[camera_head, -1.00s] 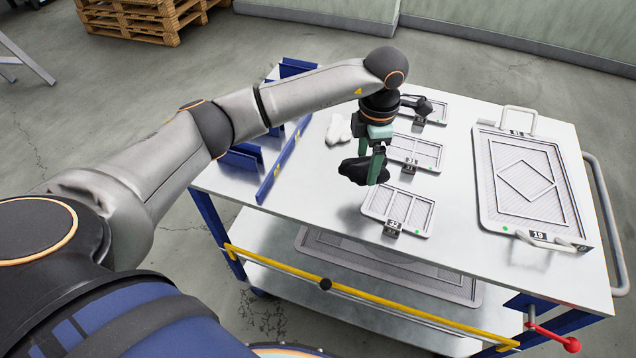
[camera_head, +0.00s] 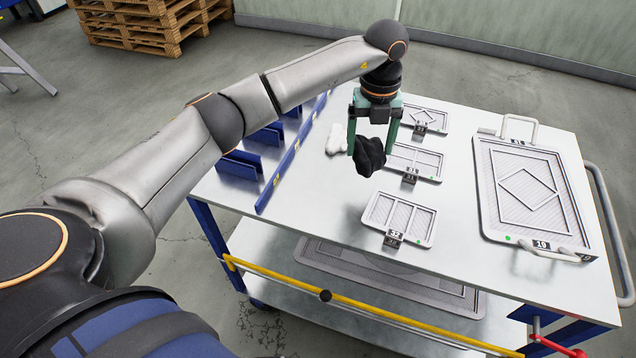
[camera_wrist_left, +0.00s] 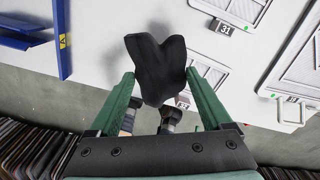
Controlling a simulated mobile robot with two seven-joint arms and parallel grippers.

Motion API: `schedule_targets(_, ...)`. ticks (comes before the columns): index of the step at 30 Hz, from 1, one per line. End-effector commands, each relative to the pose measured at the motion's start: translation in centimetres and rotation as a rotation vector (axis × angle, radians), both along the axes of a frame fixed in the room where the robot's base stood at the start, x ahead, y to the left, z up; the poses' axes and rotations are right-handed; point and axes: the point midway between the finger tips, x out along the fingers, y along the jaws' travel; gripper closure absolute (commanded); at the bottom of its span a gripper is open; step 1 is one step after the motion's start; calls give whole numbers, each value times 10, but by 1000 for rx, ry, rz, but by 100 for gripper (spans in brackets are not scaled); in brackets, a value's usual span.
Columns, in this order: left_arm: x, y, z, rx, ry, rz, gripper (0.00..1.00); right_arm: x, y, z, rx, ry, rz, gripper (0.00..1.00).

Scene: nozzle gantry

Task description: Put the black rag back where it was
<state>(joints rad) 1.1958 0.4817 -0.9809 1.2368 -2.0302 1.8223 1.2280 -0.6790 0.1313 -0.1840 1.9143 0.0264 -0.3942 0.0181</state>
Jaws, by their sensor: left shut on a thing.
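The black rag (camera_head: 369,158) is a crumpled dark bundle between the green fingers of my left gripper (camera_head: 371,150). The gripper is shut on it and points down over the metal tabletop (camera_head: 310,190). The rag appears to be held above the surface. In the left wrist view the rag (camera_wrist_left: 158,68) spreads between the two fingers, and it hides part of the table behind it. My right gripper is not in view.
A white rag (camera_head: 337,138) lies left of the gripper. Small framed plates stand to the right, including a front one (camera_head: 400,217); a large framed tray (camera_head: 525,190) lies farther right. Blue slotted holders (camera_head: 240,164) line the left edge. The tabletop's front left is bare.

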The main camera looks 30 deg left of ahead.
Motion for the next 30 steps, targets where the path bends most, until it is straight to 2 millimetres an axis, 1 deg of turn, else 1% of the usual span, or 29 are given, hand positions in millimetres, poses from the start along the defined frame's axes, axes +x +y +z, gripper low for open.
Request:
schedule_targets(1, -9, 13, -4, 3, 3, 3, 70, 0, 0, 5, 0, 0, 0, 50)
schedule_targets(6, -34, 47, -23, 3, 4, 2, 70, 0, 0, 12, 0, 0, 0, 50)
schedule_targets(9, -44, 59, -44, 3, 6, 0, 70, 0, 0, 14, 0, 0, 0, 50)
schedule_targets(12, -51, 69, -59, 1, 3, -1, 70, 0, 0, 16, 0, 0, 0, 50)
schedule_targets(15, -55, 75, -69, 0, 1, -1, 70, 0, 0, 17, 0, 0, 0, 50)
schedule_targets(19, -58, 80, -77, 1, 1, -1, 70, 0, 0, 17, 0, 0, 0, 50)
schedule_targets(21, -63, 86, -84, 2, 3, -1, 70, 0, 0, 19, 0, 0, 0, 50)
schedule_targets(24, -63, 84, -100, 0, 4, -2, 70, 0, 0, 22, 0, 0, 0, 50)
schedule_targets(27, -62, 84, -111, 0, 1, -3, 70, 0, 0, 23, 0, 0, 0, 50)
schedule_targets(30, -62, 84, -114, 0, 0, -4, 70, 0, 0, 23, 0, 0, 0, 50)
